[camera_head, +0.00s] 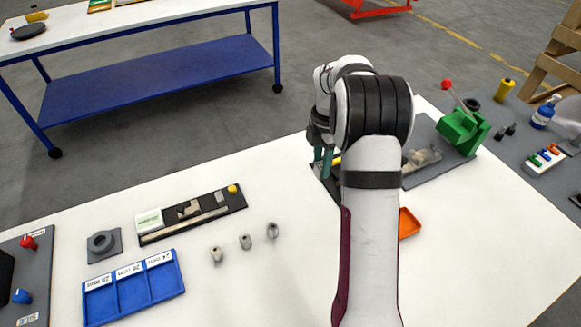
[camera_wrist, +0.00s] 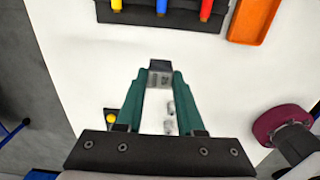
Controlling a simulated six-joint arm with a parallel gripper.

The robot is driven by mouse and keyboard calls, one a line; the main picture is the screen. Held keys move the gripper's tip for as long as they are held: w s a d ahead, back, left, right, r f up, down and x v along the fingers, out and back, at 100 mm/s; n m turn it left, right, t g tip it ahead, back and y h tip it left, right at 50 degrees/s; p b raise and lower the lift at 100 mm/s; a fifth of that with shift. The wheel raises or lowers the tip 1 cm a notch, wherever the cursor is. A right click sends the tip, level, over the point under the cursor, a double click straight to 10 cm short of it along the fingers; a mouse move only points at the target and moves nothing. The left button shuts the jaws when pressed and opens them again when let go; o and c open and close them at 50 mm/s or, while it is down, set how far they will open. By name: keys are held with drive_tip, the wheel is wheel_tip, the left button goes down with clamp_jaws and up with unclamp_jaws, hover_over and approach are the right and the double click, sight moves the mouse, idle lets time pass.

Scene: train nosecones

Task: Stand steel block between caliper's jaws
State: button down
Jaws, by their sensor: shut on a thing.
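My gripper (camera_wrist: 160,82) is shut on a small grey steel block (camera_wrist: 160,77), held between the tips of its green fingers in the wrist view. In the head view my gripper (camera_head: 322,162) is partly hidden by my own arm, and the block cannot be made out there. The caliper (camera_head: 187,219) lies on a long black tray (camera_head: 152,241) left of centre in the head view, with its grey jaws near the middle of the tray. My gripper is to the right of this tray and apart from it.
A blue three-part bin (camera_head: 136,292) and a grey ring on a plate (camera_head: 103,243) are nearby. White table between is clear.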

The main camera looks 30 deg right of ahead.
drive_tip(key=shift+s+d+r, duration=0.15)
drive_tip(key=shift+r, duration=0.05)
drive_tip(key=w+a, duration=0.3)
drive_tip(key=a, duration=0.6)
drive_tip(key=w+a, duration=0.4)
drive_tip(key=a, duration=0.6)
drive_tip(key=w+a+f, duration=0.1)
drive_tip(key=a+f, duration=0.1)
drive_tip(key=a, duration=0.1)
drive_tip(key=w+a+f, duration=0.1)
drive_tip(key=a, duration=0.2)
drive_tip(key=w+a+f, duration=0.1)
drive_tip(key=a+f, duration=0.1)
drive_tip(key=a, duration=0.1)
drive_tip(key=shift+w+a+f, duration=0.2)
drive_tip(key=shift+w+f, duration=0.05)
drive_tip(key=shift+f, duration=0.05)
drive_tip(key=f, duration=0.4)
drive_tip(key=shift+w+a, duration=0.1)
drive_tip(key=shift+a, duration=0.1)
drive_tip(key=shift+f, duration=0.1)
